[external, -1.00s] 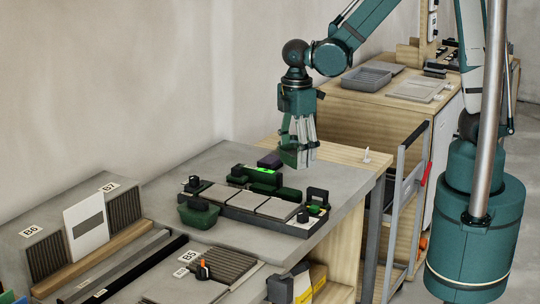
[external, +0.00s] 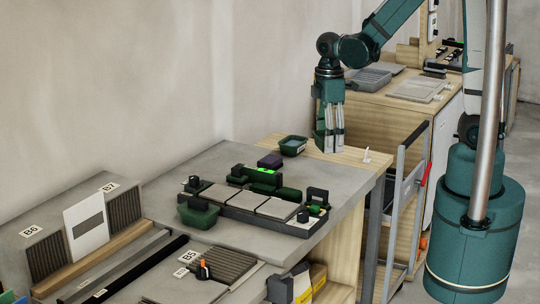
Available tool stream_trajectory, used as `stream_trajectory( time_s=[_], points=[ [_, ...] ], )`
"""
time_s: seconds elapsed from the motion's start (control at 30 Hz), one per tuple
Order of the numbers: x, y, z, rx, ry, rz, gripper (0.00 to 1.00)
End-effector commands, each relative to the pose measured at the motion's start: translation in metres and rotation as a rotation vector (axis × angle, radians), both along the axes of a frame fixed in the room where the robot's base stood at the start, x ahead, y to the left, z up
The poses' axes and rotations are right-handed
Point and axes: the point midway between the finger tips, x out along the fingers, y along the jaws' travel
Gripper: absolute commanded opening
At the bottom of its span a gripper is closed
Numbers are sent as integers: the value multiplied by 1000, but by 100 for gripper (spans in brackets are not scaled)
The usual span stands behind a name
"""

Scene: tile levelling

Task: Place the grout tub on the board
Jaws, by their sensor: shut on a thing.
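A small dark green tub (external: 293,146) with a pale label sits at the back, where the grey worktop meets the pale wooden surface (external: 352,157). A second green tub (external: 198,217), with a dark piece over it, sits at the front left of the tile board. I cannot tell which is the grout tub. The long dark tile board (external: 232,212) carries several grey tiles. My gripper (external: 329,149) points down just right of the labelled tub, with a small gap showing between them. Its fingers are close together; what they hold cannot be made out.
A purple block (external: 270,160) and a green device with a lit display (external: 262,171) stand behind the tiles. A small white peg (external: 366,156) stands right of my gripper. A grey metal frame (external: 403,190) rises beyond the table's right edge.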

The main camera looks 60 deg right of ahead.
Motion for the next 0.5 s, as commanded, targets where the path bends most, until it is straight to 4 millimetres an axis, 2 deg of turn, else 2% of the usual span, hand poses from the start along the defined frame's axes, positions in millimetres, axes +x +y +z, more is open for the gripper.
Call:
stream_trajectory(
  time_s=[0.13,0.5],
  points=[
    [-2,-6,0,0,0,-12,43],
    [-2,-7,0,0,0,-13,43]
  ],
)
